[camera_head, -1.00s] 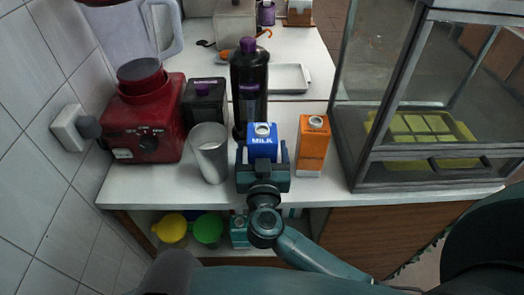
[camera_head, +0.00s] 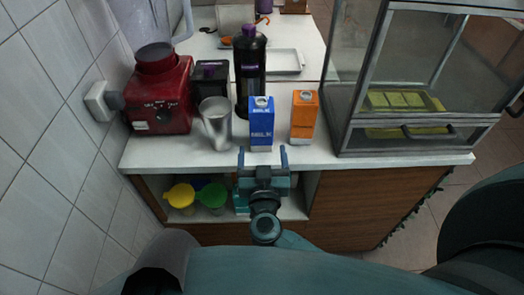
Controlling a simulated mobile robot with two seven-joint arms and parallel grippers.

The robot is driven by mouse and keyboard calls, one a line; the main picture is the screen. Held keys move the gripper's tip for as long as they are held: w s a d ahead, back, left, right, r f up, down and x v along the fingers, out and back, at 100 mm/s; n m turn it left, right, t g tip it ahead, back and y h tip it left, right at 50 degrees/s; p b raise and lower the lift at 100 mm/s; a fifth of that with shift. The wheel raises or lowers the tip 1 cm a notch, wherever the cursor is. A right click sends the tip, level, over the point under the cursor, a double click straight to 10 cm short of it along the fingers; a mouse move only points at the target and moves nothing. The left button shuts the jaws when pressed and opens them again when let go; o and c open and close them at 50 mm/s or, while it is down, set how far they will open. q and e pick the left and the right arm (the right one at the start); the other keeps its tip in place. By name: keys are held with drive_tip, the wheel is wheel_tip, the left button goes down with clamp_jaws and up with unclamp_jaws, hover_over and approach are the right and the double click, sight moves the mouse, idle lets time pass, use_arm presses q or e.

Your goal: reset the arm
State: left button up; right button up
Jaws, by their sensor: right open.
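My right gripper (camera_head: 263,160) is open and empty. Its two fingers point away from me, just in front of the counter's front edge. A blue milk carton (camera_head: 261,126) stands upright on the counter just beyond the fingertips, apart from them as far as I can tell. My left gripper is not in view.
On the white counter (camera_head: 350,160) stand an orange carton (camera_head: 303,116), a metal cup (camera_head: 215,125), a dark bottle (camera_head: 250,75), a red blender base (camera_head: 160,95) and a glass display case (camera_head: 400,90). Yellow (camera_head: 180,195) and green (camera_head: 212,195) containers sit on the shelf below.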

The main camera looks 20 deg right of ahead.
drive_tip(key=shift+s, duration=0.1)
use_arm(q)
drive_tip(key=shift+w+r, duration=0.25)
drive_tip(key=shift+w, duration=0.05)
use_arm(e)
drive_tip(key=s+a+r+n+t+y, duration=0.25)
drive_tip(key=a+r+n+y, duration=0.45)
drive_tip(key=y, duration=0.4)
drive_tip(key=s+a+f+n+g+y, duration=0.2)
drive_tip(key=s+a+n+g+y, duration=0.15)
drive_tip(key=s+g, duration=0.3)
drive_tip(key=s+d+f+m+g+h, duration=0.3)
drive_tip(key=s+d+f+g+h, duration=0.15)
drive_tip(key=s+d, duration=0.35)
drive_tip(key=s+d+f+m+g+h, duration=0.35)
drive_tip(key=s+d+g+h, duration=0.2)
drive_tip(key=d, duration=0.35)
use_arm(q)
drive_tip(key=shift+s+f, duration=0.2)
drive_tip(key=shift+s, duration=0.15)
use_arm(e)
drive_tip(key=w+a+f+n+t+y, duration=0.1)
drive_tip(key=w+a+f+t, duration=0.1)
drive_tip(key=f, duration=0.3)
drive_tip(key=w+a+f+t+y, duration=0.2)
drive_tip(key=w+a+f+t, duration=0.1)
drive_tip(key=f+t, duration=0.1)
drive_tip(key=shift+a+f+n+t, duration=0.2)
drive_tip(key=shift+f+n+t, duration=0.1)
drive_tip(key=shift+f+n, duration=0.1)
